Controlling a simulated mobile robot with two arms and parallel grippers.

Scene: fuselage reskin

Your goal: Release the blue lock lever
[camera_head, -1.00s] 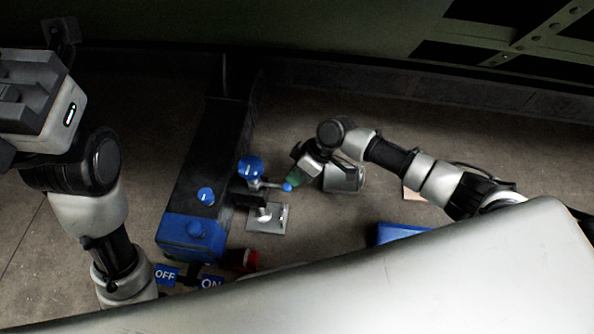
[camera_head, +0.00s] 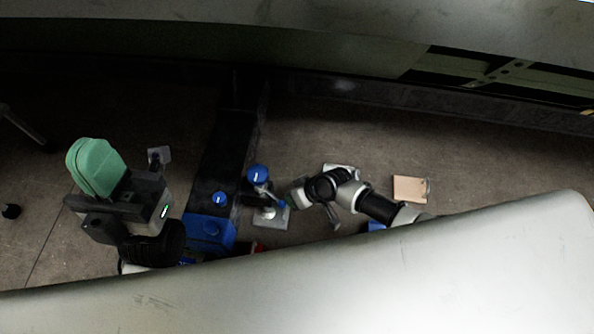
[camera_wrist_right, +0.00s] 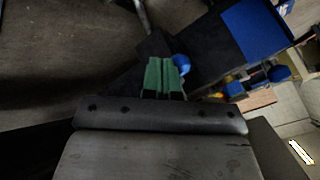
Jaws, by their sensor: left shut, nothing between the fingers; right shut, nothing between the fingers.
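The lock lever (camera_head: 270,195) is a thin arm with a small blue ball tip, above a pale metal plate (camera_head: 272,217) beside the dark and blue machine. My right gripper (camera_head: 294,196) is at the lever's tip end, its green fingers shut with nothing between them. In the right wrist view a blue ball (camera_wrist_right: 182,65) shows just beside and beyond the green fingertips (camera_wrist_right: 163,75); I cannot tell whether they touch.
The long dark machine has a blue front block (camera_head: 209,231) and round blue knobs (camera_head: 257,174). A red part (camera_head: 257,247) lies in front. A tan board (camera_head: 409,189) lies at the right. A large pale panel (camera_head: 420,270) covers the foreground.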

